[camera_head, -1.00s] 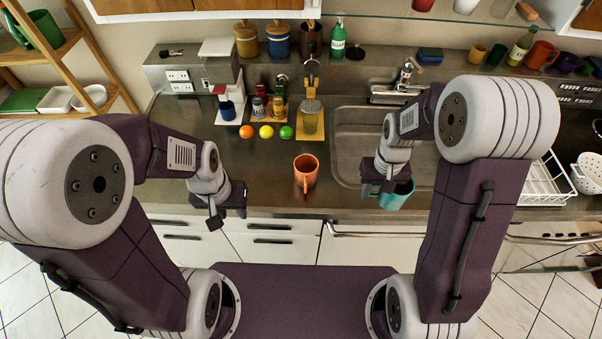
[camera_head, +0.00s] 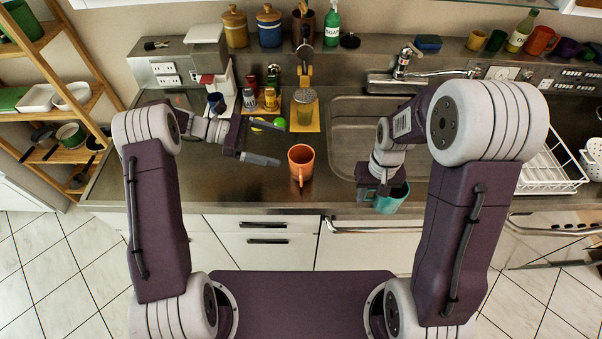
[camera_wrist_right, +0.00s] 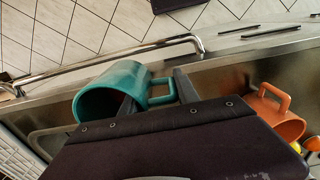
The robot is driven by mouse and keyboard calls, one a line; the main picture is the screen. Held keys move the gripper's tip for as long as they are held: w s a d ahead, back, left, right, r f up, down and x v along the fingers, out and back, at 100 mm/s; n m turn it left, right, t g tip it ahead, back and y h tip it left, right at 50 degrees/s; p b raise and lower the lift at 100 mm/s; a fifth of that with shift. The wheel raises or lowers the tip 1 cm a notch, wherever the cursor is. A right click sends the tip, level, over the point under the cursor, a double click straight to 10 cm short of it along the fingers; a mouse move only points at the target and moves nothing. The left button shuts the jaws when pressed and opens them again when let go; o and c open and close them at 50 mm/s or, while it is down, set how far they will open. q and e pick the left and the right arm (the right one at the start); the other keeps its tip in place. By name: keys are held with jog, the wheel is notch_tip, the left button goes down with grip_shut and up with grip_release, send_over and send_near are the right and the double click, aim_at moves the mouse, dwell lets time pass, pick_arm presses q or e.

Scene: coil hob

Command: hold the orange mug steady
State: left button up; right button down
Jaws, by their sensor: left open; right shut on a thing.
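The orange mug (camera_head: 302,168) stands upright on the counter left of the sink, its handle toward the front edge. It also shows at the right of the right wrist view (camera_wrist_right: 284,124). My left gripper (camera_head: 275,143) is open just left of the orange mug, its fingers pointing toward it; it holds nothing, and I cannot tell if it touches the mug. My right gripper (camera_head: 369,191) is shut on a teal mug (camera_head: 392,201) near the counter's front edge. In the right wrist view the teal mug (camera_wrist_right: 108,92) is tilted, with my fingers by its wall and handle.
The sink (camera_head: 345,130) lies behind and right of the orange mug. A yellow and a green fruit (camera_head: 279,122) lie behind my left gripper. Several jars and a yellow board (camera_head: 305,124) stand farther back. The counter in front of my left gripper is clear.

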pick_arm(q)
jog(key=n+b, duration=0.1)
jog(key=n, duration=0.1)
send_near(290, 168)
jog(key=x, duration=0.2)
jog(key=shift+s+d, duration=0.2)
jog(key=shift+d, duration=0.15)
pick_arm(e)
jog(key=shift+f, duration=0.9)
pick_arm(q)
jog(key=shift+a+f, duration=0.15)
jog(key=shift+a, duration=0.05)
pick_arm(e)
jog(key=shift+d, duration=0.1)
pick_arm(q)
jog(key=shift+d+f, duration=0.1)
jog(key=shift+d, duration=0.3)
jog(key=x, duration=0.9)
jog(key=shift+d+b, duration=0.15)
jog(key=shift+b, duration=0.2)
pick_arm(e)
jog(key=shift+f, duration=0.3)
pick_arm(q)
jog(key=c, duration=1)
